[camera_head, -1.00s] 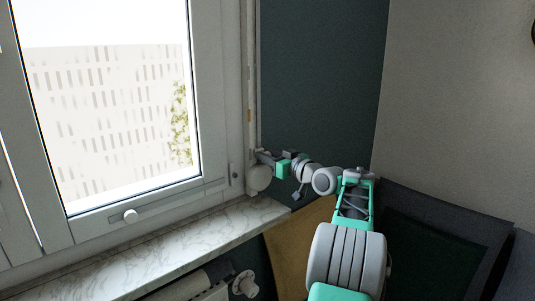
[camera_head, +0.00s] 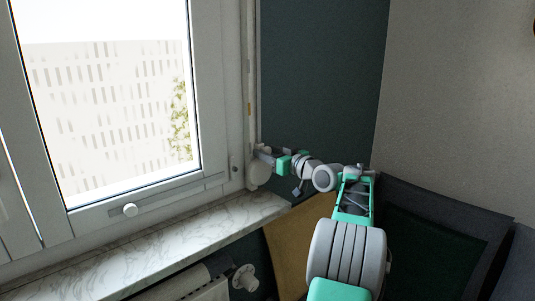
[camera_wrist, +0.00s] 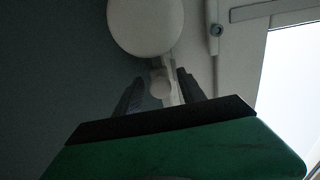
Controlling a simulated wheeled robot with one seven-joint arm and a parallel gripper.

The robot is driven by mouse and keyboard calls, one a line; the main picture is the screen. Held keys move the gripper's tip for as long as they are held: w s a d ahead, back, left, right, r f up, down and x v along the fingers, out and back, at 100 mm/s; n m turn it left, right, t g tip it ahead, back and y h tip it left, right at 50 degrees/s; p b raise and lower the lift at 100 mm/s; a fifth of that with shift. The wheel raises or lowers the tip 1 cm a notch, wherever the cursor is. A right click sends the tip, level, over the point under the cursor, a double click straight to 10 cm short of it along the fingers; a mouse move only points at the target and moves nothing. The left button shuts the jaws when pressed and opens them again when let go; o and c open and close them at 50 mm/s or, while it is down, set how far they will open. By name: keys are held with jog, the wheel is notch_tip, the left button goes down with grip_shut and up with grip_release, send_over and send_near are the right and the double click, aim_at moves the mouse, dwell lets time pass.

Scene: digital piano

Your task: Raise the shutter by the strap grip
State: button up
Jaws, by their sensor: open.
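A pale strap (camera_head: 250,75) runs down the wall edge beside the window frame, with a small yellowish mark (camera_head: 249,107) on it. My gripper (camera_head: 264,152) is at the strap just above the winder in the head view. In the wrist view my gripper (camera_wrist: 160,90) is open, its two dark fingers on either side of a small pale rounded piece (camera_wrist: 160,82), perhaps the strap grip. I cannot tell whether a finger touches it.
A dark chair (camera_head: 440,215) stands to the right of my arm.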

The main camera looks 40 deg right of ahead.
jog(key=s, duration=0.7)
jog(key=shift+s+d+b, duration=0.15)
jog(key=shift+s+b, duration=0.25)
